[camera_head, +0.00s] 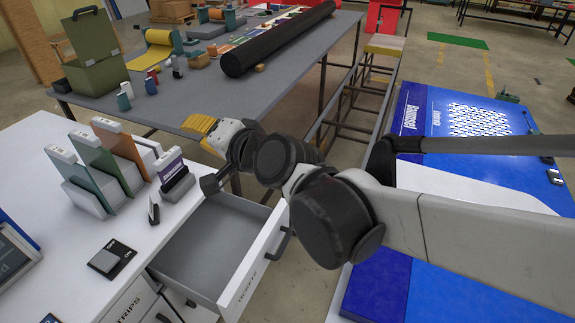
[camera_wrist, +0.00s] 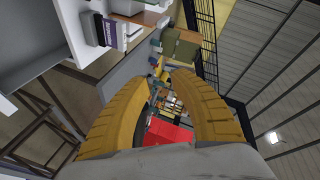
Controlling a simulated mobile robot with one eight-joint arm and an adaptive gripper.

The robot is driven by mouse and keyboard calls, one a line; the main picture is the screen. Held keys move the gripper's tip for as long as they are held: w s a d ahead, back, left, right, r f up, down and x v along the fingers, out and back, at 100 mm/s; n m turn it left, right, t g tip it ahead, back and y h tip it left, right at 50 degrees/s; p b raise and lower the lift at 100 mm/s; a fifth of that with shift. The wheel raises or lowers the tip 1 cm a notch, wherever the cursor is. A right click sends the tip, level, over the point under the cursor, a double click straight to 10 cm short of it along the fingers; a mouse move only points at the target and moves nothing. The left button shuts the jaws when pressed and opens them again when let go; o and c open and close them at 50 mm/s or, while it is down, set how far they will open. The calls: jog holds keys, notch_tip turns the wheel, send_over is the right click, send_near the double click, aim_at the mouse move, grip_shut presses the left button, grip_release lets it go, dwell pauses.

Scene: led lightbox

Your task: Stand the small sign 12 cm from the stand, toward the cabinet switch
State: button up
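A small purple sign (camera_head: 170,164) stands upright in a dark block-like stand (camera_head: 178,188) near the right edge of the white cabinet top. The sign also shows in the wrist view (camera_wrist: 110,33), beside the dark stand (camera_wrist: 93,28). The cabinet switch (camera_head: 112,258), a black and light grey plate with ON/OFF marks, lies nearer the front of the cabinet top. A small dark upright piece (camera_head: 153,210) sits between stand and switch; I cannot tell what it is. My gripper (camera_wrist: 160,82) has yellow fingers, apart and empty. In the head view it is beyond the cabinet, away from the sign.
An open drawer (camera_head: 195,255) juts out right of the cabinet top, below my arm. Several upright coloured panels (camera_head: 110,155) stand left of the sign. A grey worktable (camera_head: 215,88) with a black roll (camera_head: 280,40) lies beyond. The cabinet top around the switch is mostly clear.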

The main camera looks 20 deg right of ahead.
jog(key=s+d+f+n+g+h, duration=0.3)
jog(key=s+d+f, duration=0.3)
jog(key=s+d, duration=0.2)
jog(key=s+d+f+n+g+h, duration=0.3)
jog(key=s+d+f, duration=0.4)
jog(key=d, duration=0.5)
jog(key=shift+s+d+n+h, duration=0.3)
jog(key=shift+s+n+h, duration=0.1)
jog(key=shift+s+h, duration=0.35)
